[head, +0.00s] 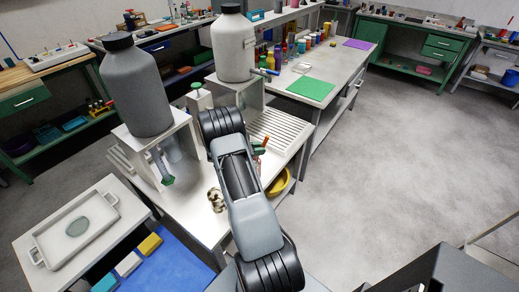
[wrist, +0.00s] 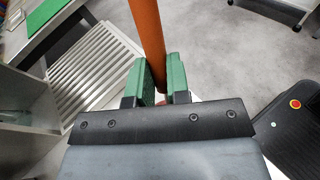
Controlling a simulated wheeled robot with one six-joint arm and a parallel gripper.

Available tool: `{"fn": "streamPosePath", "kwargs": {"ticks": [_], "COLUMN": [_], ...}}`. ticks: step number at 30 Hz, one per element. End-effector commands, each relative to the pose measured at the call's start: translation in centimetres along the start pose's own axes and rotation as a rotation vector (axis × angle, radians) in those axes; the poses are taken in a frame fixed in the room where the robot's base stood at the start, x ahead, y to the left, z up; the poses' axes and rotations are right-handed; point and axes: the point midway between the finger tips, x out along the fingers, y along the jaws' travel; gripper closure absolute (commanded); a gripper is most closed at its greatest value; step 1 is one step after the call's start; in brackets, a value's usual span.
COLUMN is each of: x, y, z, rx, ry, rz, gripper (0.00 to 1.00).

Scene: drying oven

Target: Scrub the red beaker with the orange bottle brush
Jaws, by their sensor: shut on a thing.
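My gripper (wrist: 159,88) is shut on the orange bottle brush (wrist: 148,40), whose orange shaft runs up from between the green finger pads in the wrist view. In the head view my gripper (head: 260,151) is partly hidden behind my arm, over the right part of the bench by the drying rack. Only a small bit of orange-red shows beside it there. The bristle end of the brush is not clearly visible. The red beaker cannot be made out for sure; a small reddish patch shows under the fingers in the wrist view.
A slatted drying rack (head: 277,128) lies just beyond my gripper. A dark grey bottle (head: 135,88) and a white bottle (head: 233,47) stand on raised stands on the bench. A yellow bowl (head: 279,184) sits under the bench's right side. The floor (head: 400,150) to the right is clear.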

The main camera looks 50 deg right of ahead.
Motion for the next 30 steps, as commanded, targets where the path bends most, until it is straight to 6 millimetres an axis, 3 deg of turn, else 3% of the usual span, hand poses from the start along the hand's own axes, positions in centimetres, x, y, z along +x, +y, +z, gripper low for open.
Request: {"fn": "streamPosePath", "kwargs": {"ticks": [30], "x": [0.3], "y": [-0.2], "z": [-1.5], "rx": [0.0], "ry": [0.0], "rz": [0.0], "gripper": [1.0]}}
